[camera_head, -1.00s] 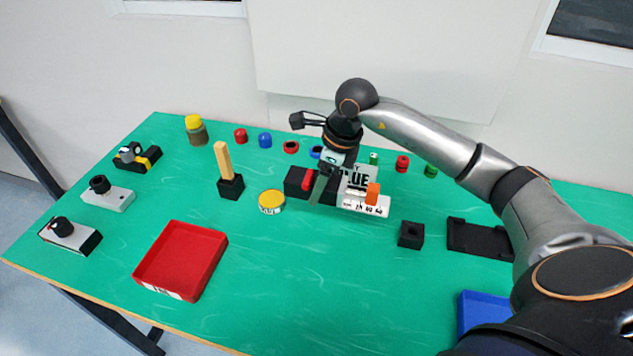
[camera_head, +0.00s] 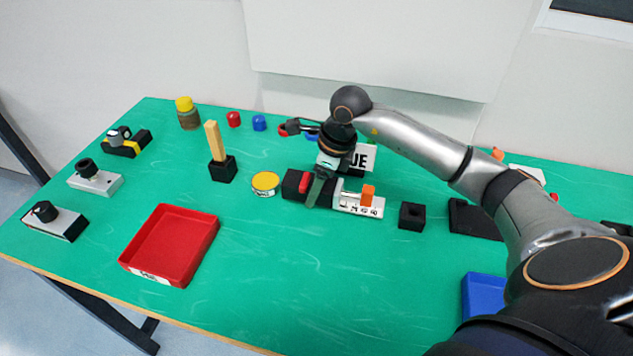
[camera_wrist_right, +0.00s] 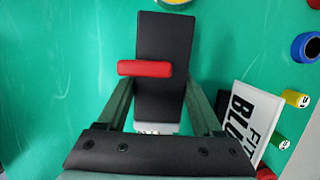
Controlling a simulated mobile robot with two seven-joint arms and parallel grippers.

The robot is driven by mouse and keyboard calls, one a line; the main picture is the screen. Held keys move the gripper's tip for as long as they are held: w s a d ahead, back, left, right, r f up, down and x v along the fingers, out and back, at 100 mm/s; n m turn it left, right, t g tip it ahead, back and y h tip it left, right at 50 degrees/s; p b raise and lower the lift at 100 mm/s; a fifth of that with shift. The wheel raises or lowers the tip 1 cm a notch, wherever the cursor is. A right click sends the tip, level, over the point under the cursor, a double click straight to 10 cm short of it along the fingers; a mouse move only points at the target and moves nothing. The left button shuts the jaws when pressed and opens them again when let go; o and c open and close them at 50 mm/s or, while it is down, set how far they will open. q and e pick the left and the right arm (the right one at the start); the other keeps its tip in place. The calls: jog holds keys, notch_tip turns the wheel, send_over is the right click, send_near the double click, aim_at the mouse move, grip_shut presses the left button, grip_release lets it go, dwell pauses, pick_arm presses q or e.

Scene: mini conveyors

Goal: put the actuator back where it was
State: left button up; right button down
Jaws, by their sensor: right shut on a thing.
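A long unit, black with a red crossbar (camera_head: 304,183) at its left end and a white scale with an orange block (camera_head: 367,194) at its right end, is near the middle of the table; I take it for the actuator. My right gripper (camera_head: 316,198) comes down over its middle and is shut on the black part. In the right wrist view the black body (camera_wrist_right: 163,95) lies between the two fingers, with a sliver of white near the palm. I cannot tell whether it touches the table. My left gripper is not in view.
A yellow-lidded can (camera_head: 265,183) stands close to the unit's left, a small black socket block (camera_head: 411,215) to its right. A white lettered card (camera_head: 362,158) is behind it. A red tray (camera_head: 170,245) is front left and a blue tray (camera_head: 485,295) front right. The front middle is clear.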

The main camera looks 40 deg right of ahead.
aim_at(331, 185)
jog(key=shift+f+b, duration=0.5)
jog(key=shift+f, duration=0.15)
dwell(0.4)
jog(key=shift+c, duration=1.5)
grip_release()
jog(key=o, duration=0.3)
jog(key=shift+f, duration=0.1)
jog(key=v, duration=1.1)
jog(key=shift+r, duration=0.4)
jog(key=shift+s+d+r, duration=0.1)
jog(key=shift+s+r, duration=0.05)
jog(key=shift+r, duration=0.25)
